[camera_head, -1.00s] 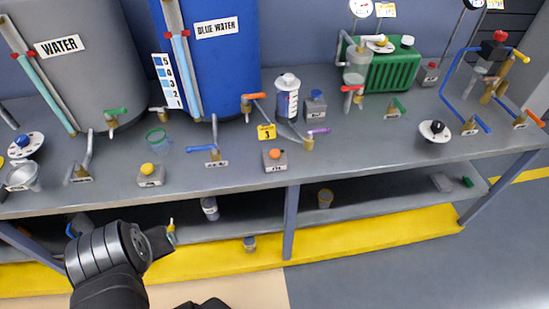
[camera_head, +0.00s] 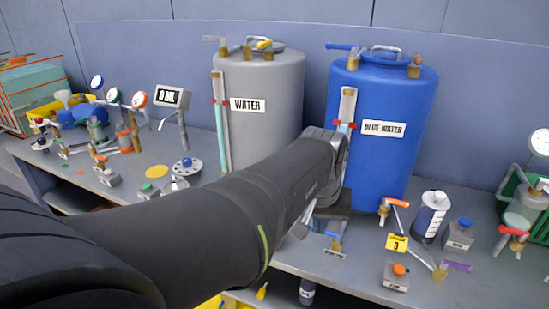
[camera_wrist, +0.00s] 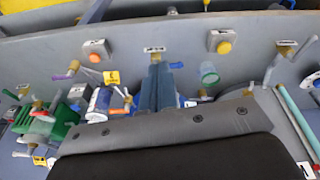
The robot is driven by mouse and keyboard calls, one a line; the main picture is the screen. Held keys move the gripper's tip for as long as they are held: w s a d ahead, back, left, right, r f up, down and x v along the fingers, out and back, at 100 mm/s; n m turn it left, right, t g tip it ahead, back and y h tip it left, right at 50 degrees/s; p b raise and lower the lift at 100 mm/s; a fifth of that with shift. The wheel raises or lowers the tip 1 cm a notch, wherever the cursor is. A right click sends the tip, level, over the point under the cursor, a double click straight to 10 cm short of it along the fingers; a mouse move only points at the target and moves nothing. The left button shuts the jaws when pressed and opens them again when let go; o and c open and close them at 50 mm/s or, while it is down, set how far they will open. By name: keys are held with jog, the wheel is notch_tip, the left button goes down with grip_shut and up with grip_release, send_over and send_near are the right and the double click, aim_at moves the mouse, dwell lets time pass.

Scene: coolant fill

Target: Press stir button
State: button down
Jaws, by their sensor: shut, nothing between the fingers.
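Several small grey button boxes stand on the bench; their labels are too small to read, so I cannot tell which is the stir button. One with an orange button (camera_head: 397,275) is near the front edge, and also shows at upper left in the wrist view (camera_wrist: 95,52). One with a blue button (camera_head: 459,234) is further right, and one with a yellow button (camera_wrist: 223,42) shows in the wrist view. My gripper (camera_head: 332,216) is shut and empty, above the bench by the blue-handled valve (camera_wrist: 176,66), left of the orange-button box in the head view. My arm hides the bench behind it.
The grey water tank (camera_head: 260,130) and the blue tank (camera_head: 385,165) stand behind my gripper. A yellow number tag (camera_head: 396,243), an orange-handled tap (camera_head: 397,203) and a white-topped canister (camera_head: 432,215) crowd the right.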

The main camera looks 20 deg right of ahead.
jog(key=d+f+m+g+y, duration=0.1)
jog(key=d, duration=1.2)
jog(key=m+y, duration=0.1)
send_over(399, 269)
jog(key=shift+g, duration=0.4)
jog(key=f, duration=0.4)
jog(key=shift+w+d+f, duration=0.1)
jog(key=shift+d+f, duration=0.05)
jog(key=shift+d, duration=0.05)
jog(key=shift+f, duration=0.1)
notch_tip(399, 269, down, 14)
jog(key=shift+r, duration=0.1)
jog(key=shift+a+f, duration=0.2)
jog(key=shift+f, duration=1)
notch_tip(399, 269, up, 15)
jog(key=shift+d, duration=0.25)
